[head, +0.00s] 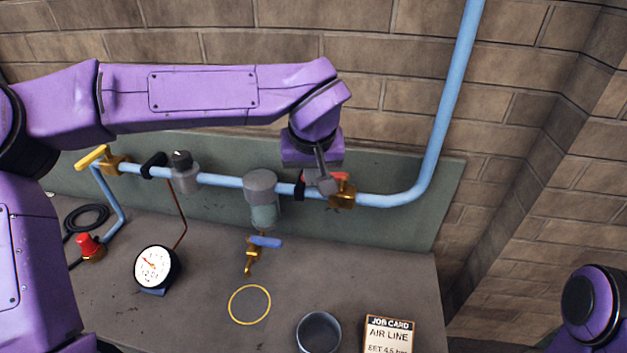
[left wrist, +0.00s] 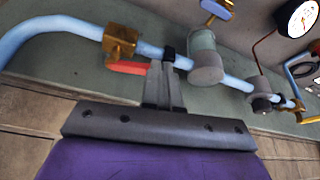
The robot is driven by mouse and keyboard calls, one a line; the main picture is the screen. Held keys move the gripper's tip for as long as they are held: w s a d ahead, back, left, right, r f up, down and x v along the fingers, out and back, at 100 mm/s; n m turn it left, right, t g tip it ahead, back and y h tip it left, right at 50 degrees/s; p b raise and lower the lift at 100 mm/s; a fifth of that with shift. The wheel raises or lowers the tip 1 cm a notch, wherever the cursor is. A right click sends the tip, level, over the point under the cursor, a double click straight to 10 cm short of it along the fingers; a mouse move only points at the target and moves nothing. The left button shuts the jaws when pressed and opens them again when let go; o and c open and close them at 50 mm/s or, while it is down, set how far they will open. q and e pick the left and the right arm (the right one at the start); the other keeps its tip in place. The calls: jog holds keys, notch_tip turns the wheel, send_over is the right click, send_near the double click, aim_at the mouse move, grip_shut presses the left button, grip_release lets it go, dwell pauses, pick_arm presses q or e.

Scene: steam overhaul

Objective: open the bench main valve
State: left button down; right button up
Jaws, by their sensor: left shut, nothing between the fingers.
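A brass valve (head: 342,199) with a red lever (head: 341,177) sits on the blue pipe near its bend, at the right end of the bench. In the left wrist view the valve body (left wrist: 120,42) and its red lever (left wrist: 126,68) show clearly, with the lever beside the pipe. My left gripper (head: 326,186) is shut and empty at the valve. In the left wrist view its fingertips (left wrist: 162,70) are close to the lever's free end; I cannot tell whether they touch. My right gripper is out of view.
A yellow-handled valve (head: 93,157), regulator (head: 184,172) and filter bowl (head: 262,213) share the pipe line. A gauge (head: 155,268), red-knobbed valve (head: 88,246), blue-handled cock (head: 265,242), yellow ring (head: 249,305), dark cup (head: 318,333) and job card (head: 389,337) occupy the bench.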

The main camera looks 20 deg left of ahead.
pick_arm(q)
jog(key=a+v, duration=0.1)
jog(key=v, duration=0.5)
jog(key=shift+d+r+b, duration=0.2)
jog(key=shift+d+b, duration=0.15)
jog(key=shift+b, duration=0.05)
jog(key=shift+w+f, duration=0.1)
